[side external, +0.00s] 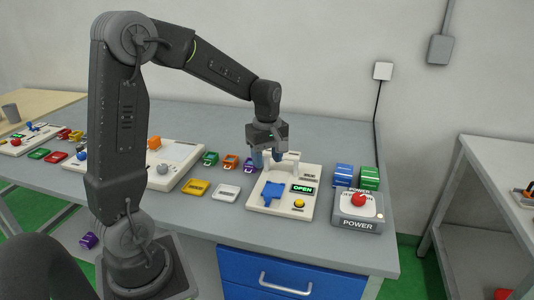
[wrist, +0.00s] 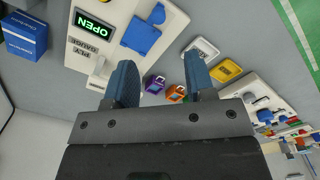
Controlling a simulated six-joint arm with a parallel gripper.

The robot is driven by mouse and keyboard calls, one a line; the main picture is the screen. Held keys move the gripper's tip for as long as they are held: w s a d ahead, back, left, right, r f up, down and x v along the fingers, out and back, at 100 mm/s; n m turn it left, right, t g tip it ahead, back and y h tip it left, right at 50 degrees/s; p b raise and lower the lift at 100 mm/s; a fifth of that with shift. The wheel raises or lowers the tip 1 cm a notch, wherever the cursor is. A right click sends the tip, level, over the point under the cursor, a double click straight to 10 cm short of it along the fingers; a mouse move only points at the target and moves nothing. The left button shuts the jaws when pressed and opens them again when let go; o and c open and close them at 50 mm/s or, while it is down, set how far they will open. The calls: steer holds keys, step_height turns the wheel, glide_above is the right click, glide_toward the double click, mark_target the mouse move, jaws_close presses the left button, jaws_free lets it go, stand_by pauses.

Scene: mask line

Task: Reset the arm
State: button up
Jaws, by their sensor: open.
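My arm is bent over the grey workbench (side external: 240,133). My gripper (side external: 265,160) points down over the back left part of a white station panel (side external: 312,208). In the wrist view the two blue fingers of my gripper (wrist: 162,82) are wide apart, with nothing between them that they hold. The panel carries a blue plate (side external: 272,194), a lit green OPEN display (side external: 303,189) and a yellow button (side external: 299,203). The gripper hides part of the panel's back.
A power box (side external: 345,219) with a red button and blue boxes (side external: 343,175) and green boxes (side external: 370,178) stand right of the panel. Yellow (side external: 195,188), white (side external: 226,193), green (side external: 210,158), orange (side external: 231,162) and purple (side external: 250,165) pieces lie left of it. Another white panel (side external: 190,178) stands farther left.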

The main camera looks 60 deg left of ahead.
steer(key=shift+r, duration=0.65)
steer(key=s+d+r+m+t, duration=0.2)
steer(key=s+d+r+m, duration=0.2)
steer(key=s+d+m, duration=0.3)
steer(key=s+d+r+m+t, duration=0.3)
steer(key=s+d+m, duration=0.5)
steer(key=m, duration=0.3)
steer(key=shift+s+d+r+t, duration=0.15)
steer(key=shift+s+r+t, duration=0.15)
steer(key=shift+r, duration=0.05)
stand_by(0.6)
